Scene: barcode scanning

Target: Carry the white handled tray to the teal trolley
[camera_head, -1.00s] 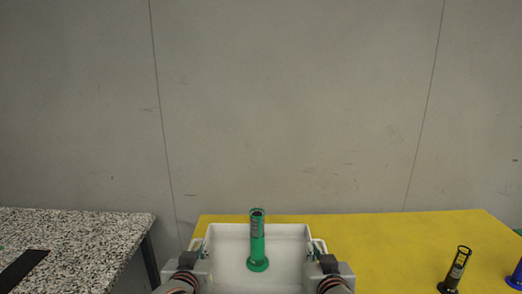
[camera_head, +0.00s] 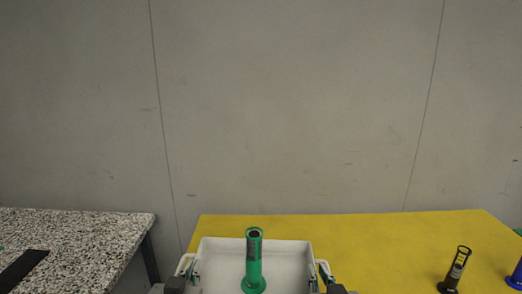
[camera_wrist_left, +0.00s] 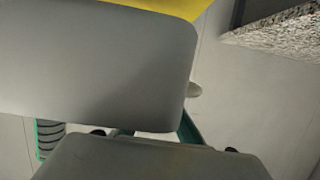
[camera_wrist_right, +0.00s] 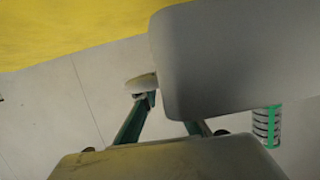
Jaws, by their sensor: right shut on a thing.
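The white handled tray (camera_head: 212,250) is level at the bottom of the head view, its near part cut off. A green cylinder (camera_head: 253,262) stands upright in it. My right gripper (camera_head: 335,287) is shut on the tray's right handle (camera_head: 323,270). Each wrist view is mostly covered by large grey surfaces.
A yellow table (camera_head: 400,235) lies beyond and right of the tray. It bears a black cylinder (camera_head: 456,268) and a blue one (camera_head: 516,277). A speckled table (camera_head: 90,235) with a black strip (camera_head: 20,270) is on the left. A grey wall (camera_head: 300,110) closes the back.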

